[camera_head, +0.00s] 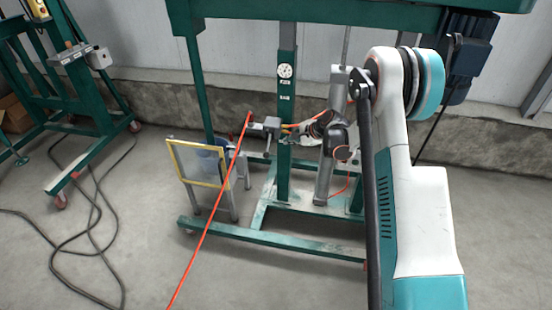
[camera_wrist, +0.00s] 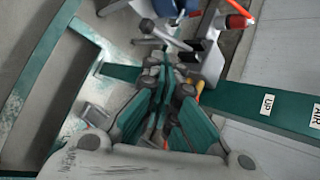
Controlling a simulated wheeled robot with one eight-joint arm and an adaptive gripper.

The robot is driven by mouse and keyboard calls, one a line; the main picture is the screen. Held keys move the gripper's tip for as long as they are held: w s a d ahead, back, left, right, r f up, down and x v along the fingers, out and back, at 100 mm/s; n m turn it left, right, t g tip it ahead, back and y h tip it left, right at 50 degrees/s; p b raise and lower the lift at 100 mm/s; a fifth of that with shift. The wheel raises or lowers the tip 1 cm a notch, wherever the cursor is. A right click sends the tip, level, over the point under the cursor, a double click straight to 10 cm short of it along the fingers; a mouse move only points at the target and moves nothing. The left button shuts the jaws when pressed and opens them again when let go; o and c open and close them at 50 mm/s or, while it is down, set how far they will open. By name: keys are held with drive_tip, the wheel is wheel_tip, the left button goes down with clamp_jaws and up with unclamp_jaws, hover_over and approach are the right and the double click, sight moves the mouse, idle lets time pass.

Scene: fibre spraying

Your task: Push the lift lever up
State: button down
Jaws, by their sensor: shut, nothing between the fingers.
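The lift lever (camera_wrist: 165,36), a thin grey rod with a rounded knob, shows just beyond my fingertips in the wrist view. It joins a grey valve body (camera_wrist: 213,60) on the green post (camera_wrist: 235,98). In the head view the valve (camera_head: 270,127) sits at the post's left side. My gripper (camera_wrist: 163,68) is shut and empty, with its fingertips close to the lever. I cannot tell whether they touch it.
The post carries a round gauge (camera_head: 285,71) and labels. A red hose (camera_head: 208,222) runs from the valve to the floor. A yellow-framed panel (camera_head: 198,164) stands left. The green base (camera_head: 275,240) lies below. Cables lie on the open floor at left.

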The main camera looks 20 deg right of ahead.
sight(268, 146)
wheel_tip(268, 146, down, 12)
drive_tip(key=w+d+m, duration=0.1)
drive_tip(key=d+m, duration=0.1)
drive_tip(key=m, duration=0.1)
drive_tip(key=shift+w+d+r+t+y, duration=0.2)
drive_tip(key=shift+w+d+t+y, duration=0.05)
drive_tip(key=shift+t+y, duration=0.15)
drive_tip(key=b+x, duration=0.3)
drive_tip(key=x, duration=0.7)
drive_tip(key=shift+s+a+r+b, duration=0.2)
drive_tip(key=shift+a+r+b, duration=0.2)
drive_tip(key=shift+a+r, duration=0.3)
drive_tip(key=shift+s+a+r+b, duration=0.25)
drive_tip(key=shift+a+r+b, duration=0.15)
drive_tip(key=shift+a+r, duration=0.35)
drive_tip(key=shift+d, duration=0.1)
drive_tip(key=shift+s+r, duration=0.1)
